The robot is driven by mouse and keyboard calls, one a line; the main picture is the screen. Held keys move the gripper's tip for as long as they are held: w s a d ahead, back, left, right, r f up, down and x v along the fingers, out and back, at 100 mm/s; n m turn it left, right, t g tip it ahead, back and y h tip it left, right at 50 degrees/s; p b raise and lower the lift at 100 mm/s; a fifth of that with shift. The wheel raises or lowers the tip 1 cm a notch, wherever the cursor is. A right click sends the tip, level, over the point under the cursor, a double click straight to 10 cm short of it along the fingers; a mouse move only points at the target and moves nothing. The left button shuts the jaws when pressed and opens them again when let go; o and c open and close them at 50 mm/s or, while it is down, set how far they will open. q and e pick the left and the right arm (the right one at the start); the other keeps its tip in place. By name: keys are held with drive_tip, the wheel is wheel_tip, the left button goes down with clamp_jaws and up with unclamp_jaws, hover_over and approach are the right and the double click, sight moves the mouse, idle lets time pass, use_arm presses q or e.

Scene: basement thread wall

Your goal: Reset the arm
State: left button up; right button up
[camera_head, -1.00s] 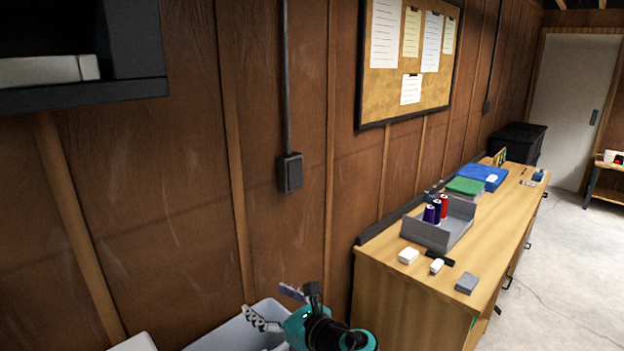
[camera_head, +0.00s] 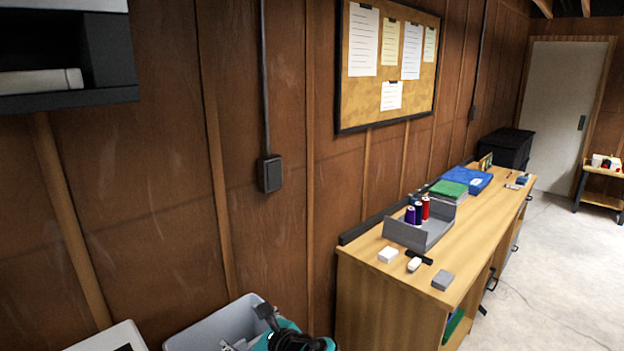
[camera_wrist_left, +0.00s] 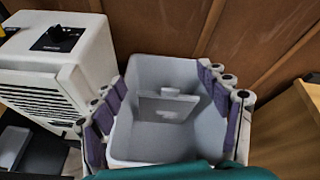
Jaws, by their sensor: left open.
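My left gripper (camera_head: 262,325) is at the bottom of the head view, partly cut off, over the right part of a grey bin (camera_head: 190,334). In the left wrist view the purple-padded fingers of my left gripper (camera_wrist_left: 168,90) are spread wide, with nothing held between them. The bin (camera_wrist_left: 135,75) lies below and between them in that view. A grey flat item (camera_wrist_left: 165,106) with a small tab lies inside the bin. My right gripper is not in view.
A wooden workbench (camera_head: 375,290) stands at the right, with a grey tray (camera_head: 405,236) of thread spools on top. A white appliance (camera_wrist_left: 85,50) stands left of the bin. A dark shelf (camera_head: 70,98) hangs at upper left. The wood wall is behind.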

use_arm(q)
drive_tip(key=s+a+f+n+g+h, duration=0.1)
drive_tip(key=s+f+n+h, duration=0.3)
drive_tip(key=s+n, duration=0.4)
drive_tip(key=s+a+f+n+g+h, duration=0.1)
drive_tip(key=s+a+f+n+h, duration=0.1)
drive_tip(key=s+f+n+h, duration=0.3)
drive_tip(key=shift+s+a+f+n+h, duration=0.3)
drive_tip(key=shift+s+f+n, duration=0.55)
drive_tip(key=shift+s+n, duration=2.8)
drive_tip(key=w+n, duration=0.3)
